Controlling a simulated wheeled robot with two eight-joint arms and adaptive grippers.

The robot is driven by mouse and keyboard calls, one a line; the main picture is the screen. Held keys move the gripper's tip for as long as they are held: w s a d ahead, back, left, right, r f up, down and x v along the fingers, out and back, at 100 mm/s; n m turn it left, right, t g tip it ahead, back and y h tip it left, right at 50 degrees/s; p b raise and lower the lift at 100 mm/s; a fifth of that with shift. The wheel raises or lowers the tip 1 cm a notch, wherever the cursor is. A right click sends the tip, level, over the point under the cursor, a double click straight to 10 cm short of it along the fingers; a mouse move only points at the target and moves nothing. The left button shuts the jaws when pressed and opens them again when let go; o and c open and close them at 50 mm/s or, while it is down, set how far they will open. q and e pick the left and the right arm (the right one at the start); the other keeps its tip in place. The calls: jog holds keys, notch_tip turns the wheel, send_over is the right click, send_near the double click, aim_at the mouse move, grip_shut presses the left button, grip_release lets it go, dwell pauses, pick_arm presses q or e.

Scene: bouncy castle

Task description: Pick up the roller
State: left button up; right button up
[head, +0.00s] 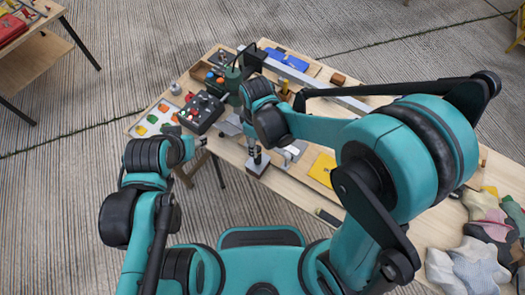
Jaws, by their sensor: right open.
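I cannot make out the roller for certain. A small dark, handle-like object (328,218) lies at the table's front edge, too small to identify. My right gripper (256,156) points down over the table's front edge, just above a small dark block with a pale rim (258,167). It is open; whether it touches the block is unclear. My left arm comes in at the left, and its end is near the table's left part. Its fingers are too hidden to read.
The long wooden table (290,198) holds a dark tray of knobs (200,112), a paint palette (155,119), a yellow sheet (322,170), a blue tray (286,60) and a long metal bar (325,89). Crumpled cloths (470,265) lie at right. My right arm hides much of the table.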

aim_at(258, 159)
notch_tip(258, 159, down, 2)
jog(key=shift+a+f+b, duration=0.1)
jog(key=shift+b, duration=0.3)
jog(key=f, duration=0.1)
jog(key=f+b, duration=0.1)
jog(key=f, duration=0.1)
jog(key=f+b, duration=0.1)
jog(key=f, duration=0.1)
jog(key=shift+s, duration=0.25)
jog(key=shift+r, duration=0.1)
grip_shut()
